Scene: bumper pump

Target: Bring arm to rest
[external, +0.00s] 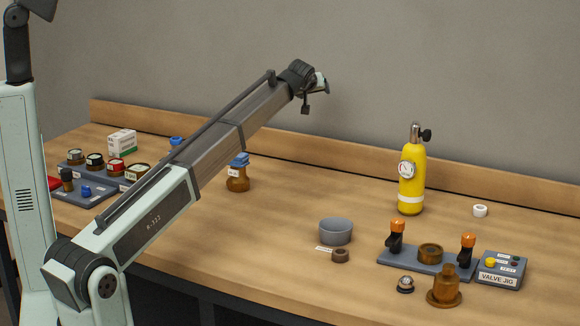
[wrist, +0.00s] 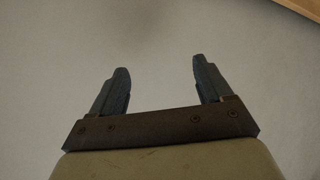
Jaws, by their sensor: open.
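My gripper (wrist: 160,85) is open in the wrist view, with its two dark fingers spread and nothing between them. In the external view my gripper (external: 312,100) is at the end of my raised, outstretched arm, high above the bench and apart from everything on it. Its fingers are small there. The wrist view behind the fingers shows mostly a plain pale surface, with a wooden edge (wrist: 300,8) at the top right.
Jars and a white box (external: 122,142) stand at left. The air around my gripper is clear.

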